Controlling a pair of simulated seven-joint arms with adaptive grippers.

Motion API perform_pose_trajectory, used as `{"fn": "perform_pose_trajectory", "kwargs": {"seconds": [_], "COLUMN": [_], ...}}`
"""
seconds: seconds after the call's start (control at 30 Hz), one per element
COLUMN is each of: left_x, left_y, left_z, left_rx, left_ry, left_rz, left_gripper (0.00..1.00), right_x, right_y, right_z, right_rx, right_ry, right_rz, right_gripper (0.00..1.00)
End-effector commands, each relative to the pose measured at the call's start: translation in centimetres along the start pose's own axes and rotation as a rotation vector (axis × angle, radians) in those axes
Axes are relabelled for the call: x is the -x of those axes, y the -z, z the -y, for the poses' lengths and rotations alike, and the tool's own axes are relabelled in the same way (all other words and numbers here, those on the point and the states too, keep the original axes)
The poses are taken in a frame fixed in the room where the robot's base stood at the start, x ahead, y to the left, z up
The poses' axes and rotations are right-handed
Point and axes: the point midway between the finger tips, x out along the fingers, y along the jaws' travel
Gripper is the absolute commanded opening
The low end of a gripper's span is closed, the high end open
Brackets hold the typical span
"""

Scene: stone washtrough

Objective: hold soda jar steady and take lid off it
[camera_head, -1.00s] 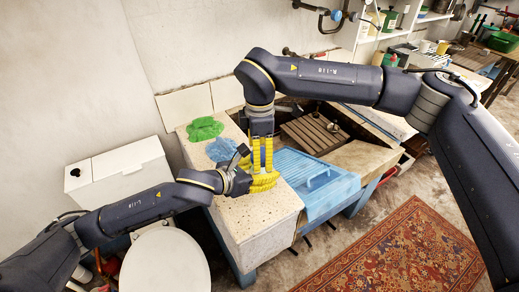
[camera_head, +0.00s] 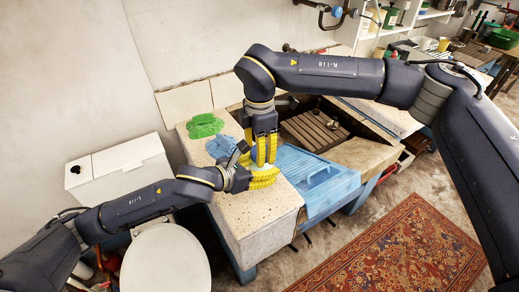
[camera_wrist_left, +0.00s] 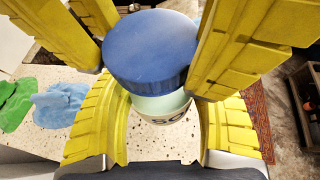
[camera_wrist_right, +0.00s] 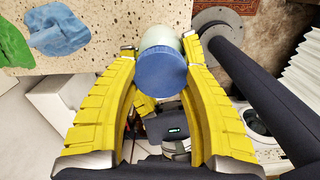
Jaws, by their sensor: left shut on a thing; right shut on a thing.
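My left gripper (camera_head: 268,178) is shut around the jar body. My right gripper (camera_head: 266,163) comes down from above and is shut on the blue lid (camera_wrist_left: 150,48). In the right wrist view the lid (camera_wrist_right: 160,72) sits between the fingers, with the pale jar (camera_wrist_right: 160,38) beyond it. Lid and jar look close together; I cannot tell whether they touch.
The speckled stone ledge (camera_head: 240,222) lies below the grippers. A green cloth (camera_head: 204,126) and a blue cloth (camera_head: 220,148) lie on it at the back left. A blue ribbed washboard-like tray (camera_head: 318,182) is right of the grippers. The ledge's front is clear.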

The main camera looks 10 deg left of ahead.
Motion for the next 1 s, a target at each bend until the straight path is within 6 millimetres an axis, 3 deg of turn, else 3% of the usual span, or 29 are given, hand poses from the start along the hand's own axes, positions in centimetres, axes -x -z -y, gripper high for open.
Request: {"fn": "perform_pose_trajectory", "kwargs": {"seconds": [0.6,0.8,1.0], "left_x": [0.06,0.05,0.05], "left_y": [-0.13,-0.14,-0.15], "left_z": [0.42,0.42,0.41], "left_rx": [0.0,0.0,0.0], "left_ry": [0.009,0.009,0.009], "left_rz": [0.004,0.004,0.004], "left_gripper": [0.0,0.0,0.0], "right_x": [0.2,0.16,0.15], "right_y": [-0.23,-0.25,-0.21], "right_z": [0.21,0.3,0.32], "right_rx": [1.04,1.208,1.232], "right_ry": [-0.008,-0.007,-0.008], "right_rz": [0.006,0.005,0.004], "right_gripper": [0.12,0.12,0.12]}}
